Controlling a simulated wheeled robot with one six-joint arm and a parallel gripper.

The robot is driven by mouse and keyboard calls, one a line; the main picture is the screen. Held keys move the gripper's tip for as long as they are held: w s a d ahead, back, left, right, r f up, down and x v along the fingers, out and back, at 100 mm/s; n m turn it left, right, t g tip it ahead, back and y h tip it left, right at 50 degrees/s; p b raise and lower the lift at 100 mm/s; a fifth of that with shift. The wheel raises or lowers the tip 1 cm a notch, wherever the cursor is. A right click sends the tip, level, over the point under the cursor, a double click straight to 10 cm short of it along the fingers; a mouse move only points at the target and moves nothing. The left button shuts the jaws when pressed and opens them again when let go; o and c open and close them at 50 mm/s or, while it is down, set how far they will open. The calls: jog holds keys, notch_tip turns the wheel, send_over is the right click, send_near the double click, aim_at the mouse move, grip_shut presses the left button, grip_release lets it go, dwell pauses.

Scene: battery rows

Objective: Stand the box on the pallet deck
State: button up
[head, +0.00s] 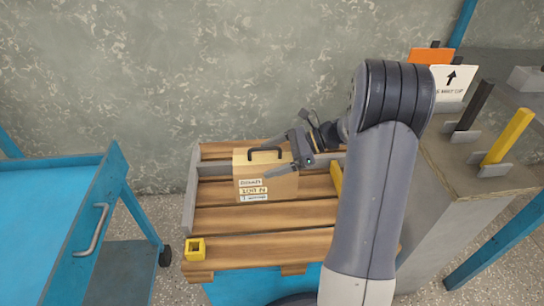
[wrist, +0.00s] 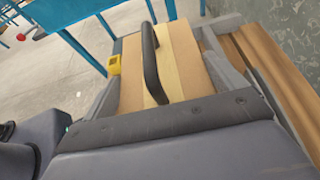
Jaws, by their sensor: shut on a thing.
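The box (head: 250,190) is a tan carton with a black top handle and labels on its front face. It is upright over the wooden pallet deck (head: 310,219), towards the back left. I cannot tell whether its base touches the planks. My gripper (head: 278,168) reaches in from the right, one finger across the front face; the far finger is hidden behind the box. In the wrist view the box (wrist: 185,50) lies between my two grey fingers, with its handle (wrist: 150,60) standing free of them. My gripper is shut on the box.
Grey rails (head: 190,200) edge the deck at the left and back. A yellow block (head: 195,249) sits at the front left corner. A blue cart (head: 50,225) stands left. A bench with yellow and black posts (head: 510,137) stands right. The front planks are mostly clear.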

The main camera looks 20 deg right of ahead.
jog(key=shift+f+b, duration=0.95)
jog(key=shift+f, duration=1.8)
jog(key=o, duration=1.8)
jog(key=shift+c, duration=0.2)
jog(key=p+v, duration=0.4)
jog(key=v, duration=0.8)
